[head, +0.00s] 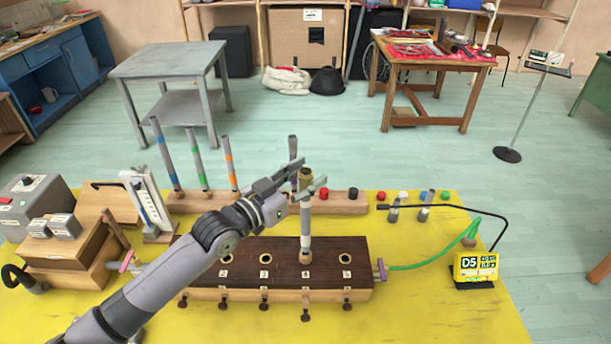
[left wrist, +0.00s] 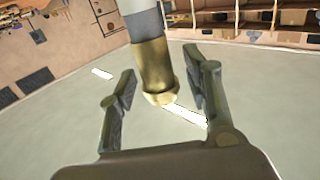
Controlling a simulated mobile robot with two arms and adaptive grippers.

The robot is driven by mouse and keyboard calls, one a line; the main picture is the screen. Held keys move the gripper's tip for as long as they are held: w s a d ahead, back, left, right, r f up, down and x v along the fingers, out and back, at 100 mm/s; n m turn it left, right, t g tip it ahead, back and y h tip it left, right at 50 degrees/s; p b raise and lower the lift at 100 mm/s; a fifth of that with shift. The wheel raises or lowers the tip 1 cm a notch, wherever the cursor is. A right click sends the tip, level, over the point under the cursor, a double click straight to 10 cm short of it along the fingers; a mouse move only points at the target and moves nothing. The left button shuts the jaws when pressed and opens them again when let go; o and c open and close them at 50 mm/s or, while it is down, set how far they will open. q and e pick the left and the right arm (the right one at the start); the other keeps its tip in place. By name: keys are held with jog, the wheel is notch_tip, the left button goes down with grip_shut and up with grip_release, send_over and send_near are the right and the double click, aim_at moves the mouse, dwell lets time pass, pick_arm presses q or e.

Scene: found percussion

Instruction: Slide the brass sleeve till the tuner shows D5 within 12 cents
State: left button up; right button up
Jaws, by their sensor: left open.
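The brass sleeve (head: 305,174) sits at the top of a grey and white pipe (head: 305,222), which stands upright in the dark-topped wooden chest (head: 245,273). My left gripper (head: 306,180) is open, with its fingers on either side of the sleeve. In the left wrist view the brass sleeve (left wrist: 150,68) lies between the spread fingers (left wrist: 165,88), with a gap visible at each side. The yellow tuner (head: 474,267) at the right reads D5; its smaller figures are too small to read surely. My right gripper is not in view.
Pipes with blue, green and orange bands (head: 197,160) stand in a wooden rack (head: 210,203) behind the chest. A green hose (head: 430,262) joins the chest's right end. Boxes (head: 65,255) crowd the left of the yellow table (head: 420,315); its front right is clear.

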pick_arm(q)
jog(key=v, duration=1.2)
jog(key=s+a+f+n+g+y, duration=0.1)
jog(key=s+f+n+g+y, duration=0.2)
jog(key=s+f+y, duration=0.75)
jog(key=s+a+f+n+g+y, duration=0.1)
jog(key=s+a+f+n+g, duration=0.15)
jog(key=s+a+f, duration=0.45)
jog(key=s+a+f+n+g+y, duration=0.1)
jog(key=s+a+f+n+g, duration=0.1)
jog(key=s+a+f+g, duration=0.45)
jog(key=s+d+f+t+b, duration=0.1)
jog(key=s+f, duration=0.1)
jog(key=f, duration=1.2)
jog(key=s+d+f+b, duration=0.1)
jog(key=s+f+b, duration=0.1)
jog(key=f, duration=1.2)
jog(key=s+a+f+b, duration=0.2)
jog(key=s+f, duration=1.4)
jog(key=f, duration=0.2)
jog(key=shift+s+a+m+g, duration=0.25)
jog(key=shift+s+m+g, duration=0.15)
jog(key=shift+m, duration=0.05)
